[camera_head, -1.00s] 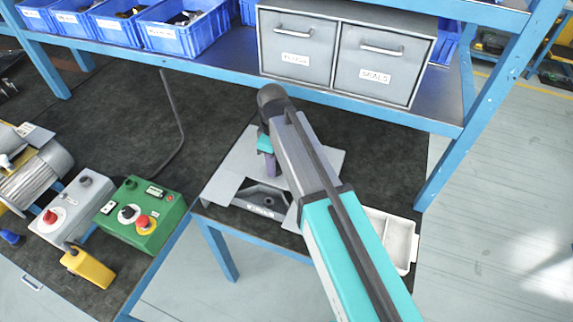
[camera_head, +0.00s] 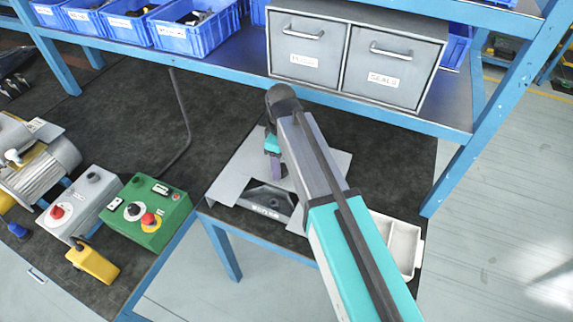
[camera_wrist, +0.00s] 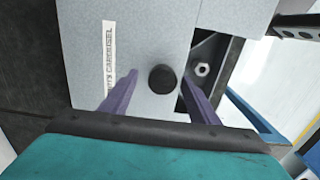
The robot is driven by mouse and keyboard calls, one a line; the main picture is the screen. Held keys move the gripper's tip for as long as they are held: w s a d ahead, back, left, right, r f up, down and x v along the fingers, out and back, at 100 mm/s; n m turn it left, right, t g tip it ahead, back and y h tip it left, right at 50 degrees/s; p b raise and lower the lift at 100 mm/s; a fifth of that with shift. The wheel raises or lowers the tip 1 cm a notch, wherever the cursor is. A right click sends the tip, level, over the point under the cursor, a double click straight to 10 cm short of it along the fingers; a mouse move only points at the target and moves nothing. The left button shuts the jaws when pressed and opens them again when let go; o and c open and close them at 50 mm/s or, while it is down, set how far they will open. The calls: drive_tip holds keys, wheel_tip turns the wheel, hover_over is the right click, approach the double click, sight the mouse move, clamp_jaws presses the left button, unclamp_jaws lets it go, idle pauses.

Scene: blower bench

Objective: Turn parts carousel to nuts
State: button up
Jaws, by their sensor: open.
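The parts carousel (camera_head: 238,172) is a flat grey unit on the dark bench top, partly hidden by my arm. Its label (camera_wrist: 108,62) reads as the carousel's name in the wrist view. A round black knob (camera_wrist: 163,79) stands on its top. My gripper (camera_wrist: 158,82) is open, with one purple finger on each side of the knob; I cannot tell whether they touch it. A cut-out window (camera_wrist: 207,68) right of the knob shows a pale hexagonal nut-like part (camera_wrist: 202,69). In the head view my gripper (camera_head: 275,165) points down over the carousel.
A green control box (camera_head: 146,212) and a grey one (camera_head: 82,207) stand at the left, beside a motor (camera_head: 45,160). Grey drawers (camera_head: 352,60) and blue bins (camera_head: 195,30) sit on the shelf above. A white tray (camera_head: 403,246) lies at the right.

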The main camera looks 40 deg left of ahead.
drive_tip(key=shift+s+r+b, duration=0.1)
drive_tip(key=shift+r+b, duration=0.25)
drive_tip(key=shift+r, duration=0.75)
wheel_tip(320, 180, up, 12)
drive_tip(key=b, duration=0.2)
drive_tip(key=shift+f, duration=0.2)
